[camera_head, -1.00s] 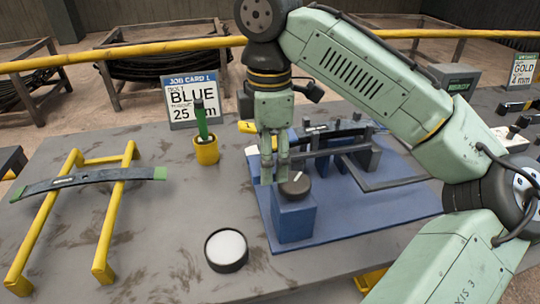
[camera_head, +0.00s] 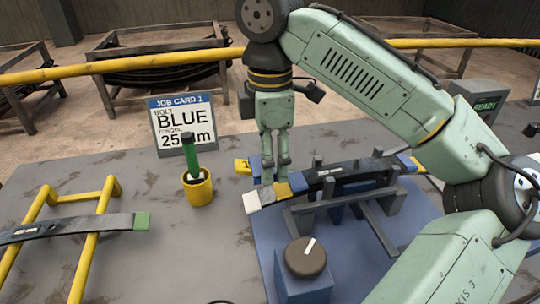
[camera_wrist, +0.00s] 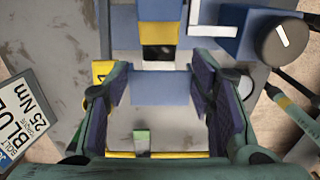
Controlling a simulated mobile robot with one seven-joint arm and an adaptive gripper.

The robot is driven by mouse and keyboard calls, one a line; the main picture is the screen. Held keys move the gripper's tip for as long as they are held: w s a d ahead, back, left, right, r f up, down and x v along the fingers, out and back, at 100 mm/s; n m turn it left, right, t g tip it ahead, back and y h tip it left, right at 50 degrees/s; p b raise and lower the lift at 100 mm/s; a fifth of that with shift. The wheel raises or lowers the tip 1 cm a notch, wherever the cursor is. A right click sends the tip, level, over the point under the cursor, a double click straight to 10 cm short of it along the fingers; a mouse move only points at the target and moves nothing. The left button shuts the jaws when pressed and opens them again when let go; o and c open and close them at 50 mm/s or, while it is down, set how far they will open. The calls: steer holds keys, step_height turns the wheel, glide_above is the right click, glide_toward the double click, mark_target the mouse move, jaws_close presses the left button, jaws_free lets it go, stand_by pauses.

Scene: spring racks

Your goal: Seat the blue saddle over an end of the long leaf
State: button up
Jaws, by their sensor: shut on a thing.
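My gripper (camera_head: 274,183) points down at the left end of the long leaf (camera_head: 345,170), which lies across supports on the blue base. Its fingers are shut on a blue piece, apparently the blue saddle (camera_head: 266,196), seen at the fingertips. In the wrist view a blue face (camera_wrist: 165,90) spans the gap between my fingers (camera_wrist: 165,100). A yellow band (camera_head: 283,190) shows just right of the saddle. Whether the saddle sits over the leaf or just above it, I cannot tell. The fingers hide part of this place.
A blue box with a dark knob (camera_head: 305,258) stands in front of the leaf. A yellow cup (camera_head: 198,188) with a green-handled tool stands left, before the job card (camera_head: 184,125). Another leaf with a green end (camera_head: 142,222) rests on a yellow stand (camera_head: 90,250).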

mark_target(270, 194)
steer(key=shift+f, duration=0.15)
steer(key=shift+w+f+b, duration=0.1)
steer(key=shift+f+b, duration=0.95)
steer(key=shift+f, duration=1.45)
steer(key=shift+p, duration=1.05)
steer(key=shift+f, duration=0.9)
stand_by(0.3)
steer(key=o, duration=1.3)
steer(key=shift+o, duration=0.4)
